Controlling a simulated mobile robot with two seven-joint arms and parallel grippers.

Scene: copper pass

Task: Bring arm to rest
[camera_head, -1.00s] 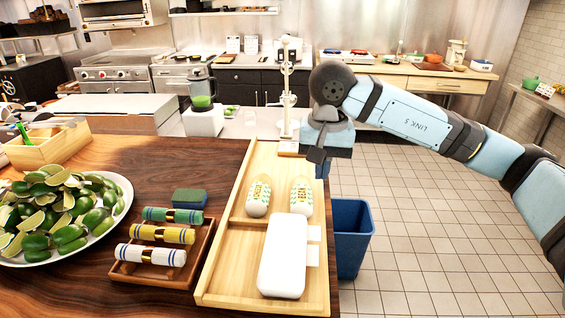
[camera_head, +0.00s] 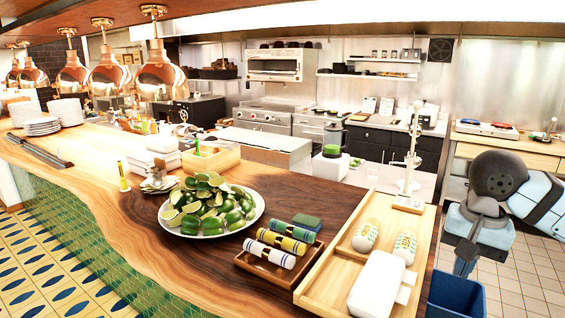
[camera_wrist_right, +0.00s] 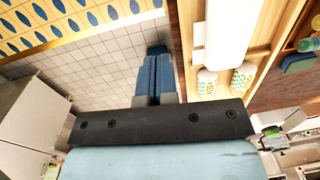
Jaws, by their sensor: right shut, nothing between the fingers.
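My right gripper (camera_head: 466,262) hangs at the right of the head view, fingers down, beside the wooden tray and above the blue bin. In the right wrist view its two blue fingers (camera_wrist_right: 154,80) are together with nothing between them. Part of the right arm (camera_head: 540,200) runs off the right edge. My left gripper is in neither view.
A wooden tray (camera_head: 309,292) with two patterned rolls and a white case (camera_head: 378,285) lies at the counter's right end. A blue bin (camera_head: 455,297) stands on the floor beside it. A plate of limes (camera_head: 210,232) and rolled towels (camera_head: 281,240) are further left.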

